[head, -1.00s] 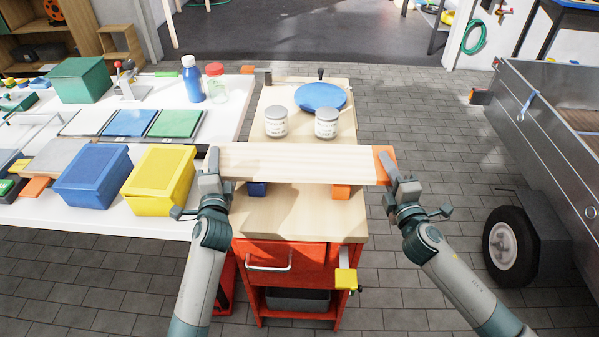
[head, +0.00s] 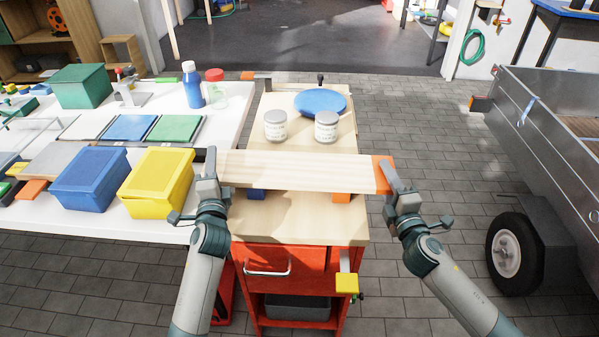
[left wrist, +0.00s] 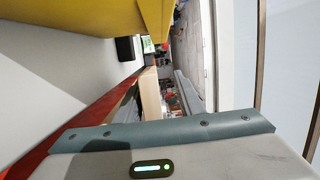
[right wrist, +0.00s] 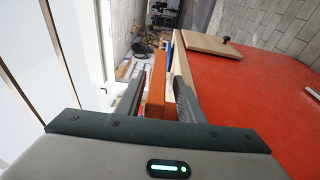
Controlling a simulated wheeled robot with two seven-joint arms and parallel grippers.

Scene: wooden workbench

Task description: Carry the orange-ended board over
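The long pale wooden board (head: 300,172) lies level across the workbench (head: 300,222), spanning between my two grippers. Its orange end (head: 384,175) is at the right. My left gripper (head: 211,167) is shut on the plain left end, which shows as a wood strip between the fingers in the left wrist view (left wrist: 149,92). My right gripper (head: 391,178) is shut on the orange end, also seen between the fingers in the right wrist view (right wrist: 156,90). A blue block (head: 256,194) and an orange block (head: 341,197) show just under the board's front edge. I cannot tell whether the board touches them.
Two cans (head: 276,126) (head: 326,127) and a blue disc (head: 321,102) stand behind the board. The white table (head: 105,222) at left carries a yellow bin (head: 157,181) and a blue bin (head: 90,180), close to my left gripper. A trailer (head: 560,150) stands at right; paving between is clear.

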